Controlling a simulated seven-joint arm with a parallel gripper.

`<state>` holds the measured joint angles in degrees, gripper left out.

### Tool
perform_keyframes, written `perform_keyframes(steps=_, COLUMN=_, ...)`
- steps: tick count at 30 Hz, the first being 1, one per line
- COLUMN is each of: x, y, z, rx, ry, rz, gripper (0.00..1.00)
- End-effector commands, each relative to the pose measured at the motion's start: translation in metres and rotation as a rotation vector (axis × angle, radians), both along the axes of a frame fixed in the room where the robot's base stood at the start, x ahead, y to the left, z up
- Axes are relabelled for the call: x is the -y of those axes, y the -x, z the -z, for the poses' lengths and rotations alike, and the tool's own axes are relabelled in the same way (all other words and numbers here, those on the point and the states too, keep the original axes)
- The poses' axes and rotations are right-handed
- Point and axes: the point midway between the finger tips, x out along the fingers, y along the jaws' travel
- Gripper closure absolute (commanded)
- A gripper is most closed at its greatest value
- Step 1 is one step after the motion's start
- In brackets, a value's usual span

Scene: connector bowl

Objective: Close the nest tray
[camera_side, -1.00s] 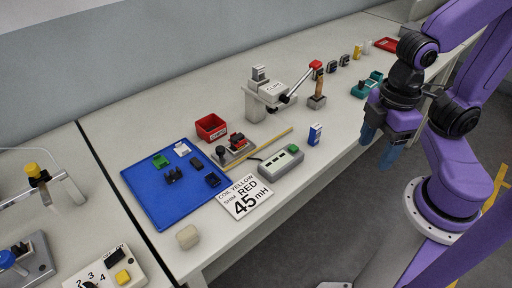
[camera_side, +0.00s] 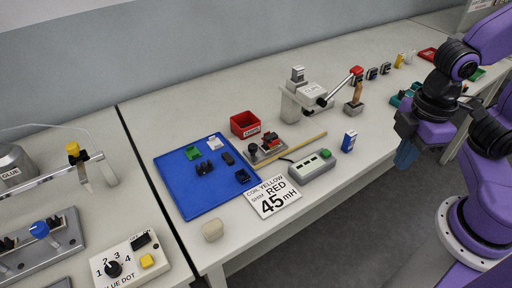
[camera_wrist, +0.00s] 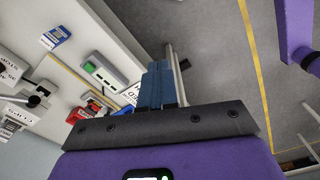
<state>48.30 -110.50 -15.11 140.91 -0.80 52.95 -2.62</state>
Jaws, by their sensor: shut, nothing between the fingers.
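My gripper (camera_side: 406,154) hangs in the air off the table's front edge, at the right in the side view. Its blue fingers are together with nothing between them; they also show in the wrist view (camera_wrist: 157,86), over the grey floor. No part is plainly marked as the nest tray. A small grey fixture (camera_side: 254,157) with a black knob and a red part stands mid-table, well to the left of my gripper. I cannot tell whether it holds the tray, or whether the tray is open.
A blue mat (camera_side: 196,202) with small parts, a red bin (camera_side: 244,124), a lever press (camera_side: 308,98), a green-button box (camera_side: 305,167), a sign (camera_side: 272,197) and a blue-white box (camera_side: 349,141) occupy the table. A yellow rod (camera_side: 300,146) lies behind the button box.

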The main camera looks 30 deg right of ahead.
Motion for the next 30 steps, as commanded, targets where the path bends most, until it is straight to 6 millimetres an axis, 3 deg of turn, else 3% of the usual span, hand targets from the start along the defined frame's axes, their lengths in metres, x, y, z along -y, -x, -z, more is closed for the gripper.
perform_keyframes(steps=14, x=-0.109, y=-0.129, z=-0.004, rx=0.048, ry=0.146, rz=-0.372, gripper=1.0)
perform_keyframes(steps=24, x=-0.181, y=-0.213, z=0.014, rx=0.041, ry=0.271, rz=-0.639, gripper=1.0)
perform_keyframes(steps=30, x=-0.213, y=-0.253, z=0.031, rx=0.02, ry=0.342, rz=-0.782, gripper=1.0)
